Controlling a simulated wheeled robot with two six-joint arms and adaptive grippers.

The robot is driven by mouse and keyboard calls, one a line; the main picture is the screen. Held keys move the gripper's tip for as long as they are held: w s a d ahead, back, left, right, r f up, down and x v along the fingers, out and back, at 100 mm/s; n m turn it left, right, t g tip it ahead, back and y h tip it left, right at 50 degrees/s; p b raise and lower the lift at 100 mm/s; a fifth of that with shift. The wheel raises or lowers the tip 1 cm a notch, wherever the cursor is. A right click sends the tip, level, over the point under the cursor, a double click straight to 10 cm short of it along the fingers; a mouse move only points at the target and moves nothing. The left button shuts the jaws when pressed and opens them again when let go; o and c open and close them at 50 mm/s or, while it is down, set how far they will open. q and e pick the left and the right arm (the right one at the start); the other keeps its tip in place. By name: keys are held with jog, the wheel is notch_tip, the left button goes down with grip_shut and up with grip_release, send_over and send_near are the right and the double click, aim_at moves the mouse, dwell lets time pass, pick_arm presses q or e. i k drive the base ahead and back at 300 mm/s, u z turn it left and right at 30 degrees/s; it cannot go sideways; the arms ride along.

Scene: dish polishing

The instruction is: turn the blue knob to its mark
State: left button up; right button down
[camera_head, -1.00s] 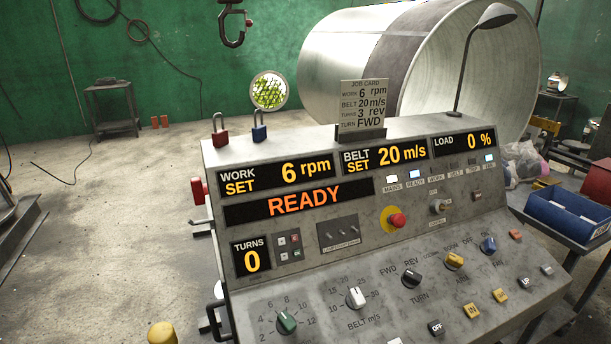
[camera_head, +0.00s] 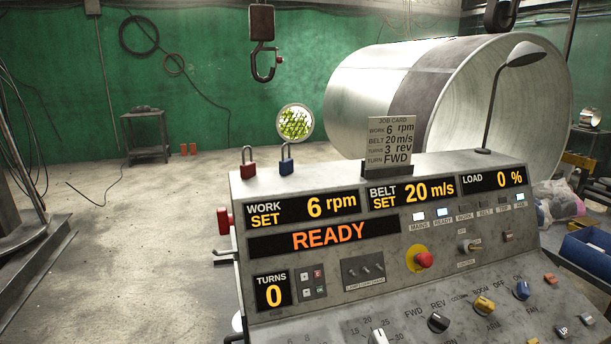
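The blue knob (camera_head: 522,289) is on the sloping lower panel of the grey control console (camera_head: 340,285), at the right of a row of knobs. OFF and ON are printed above it and a small label sits below it. It is too small to tell exactly which way its pointer faces. The display (camera_head: 325,236) reads READY. Neither of my grippers is in view.
To the left of the blue knob are a yellow knob (camera_head: 484,305), a black knob (camera_head: 438,322) and a white knob (camera_head: 378,336). A red stop button (camera_head: 424,260) stands above them. A hook (camera_head: 266,62) hangs behind the console. A desk lamp (camera_head: 523,54) rises behind.

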aim_at(521, 291)
jog(key=z, duration=1.4)
jog(key=k, duration=0.3)
jog(key=z, duration=1.25)
jog(key=i, duration=1.05)
jog(key=u, duration=0.1)
